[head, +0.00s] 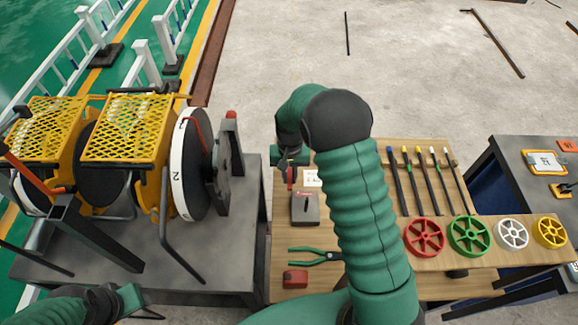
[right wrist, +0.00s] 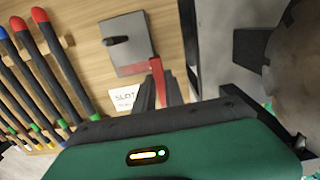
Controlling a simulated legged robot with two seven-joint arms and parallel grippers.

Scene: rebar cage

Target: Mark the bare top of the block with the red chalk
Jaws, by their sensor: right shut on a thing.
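A grey block (head: 304,210) lies on the wooden board in the head view, left of my right arm. It also shows in the right wrist view (right wrist: 130,58), with a small dark piece or recess on its top. My right gripper (head: 290,172) is shut on the red chalk (head: 290,184), just beyond the block. In the right wrist view the red chalk (right wrist: 161,80) sticks out from the fingers to the block's near edge. I cannot tell whether it touches. Part of my left arm shows at the lower left of the head view; its gripper (head: 128,300) is unclear.
A white card (head: 312,178) lies beside the block. Green-handled pliers (head: 315,256) and a small red item (head: 295,279) lie nearer. Several colour-tipped sticks (head: 422,180) and coloured wheels (head: 425,237) are at right. A yellow-framed reel machine (head: 130,130) stands left.

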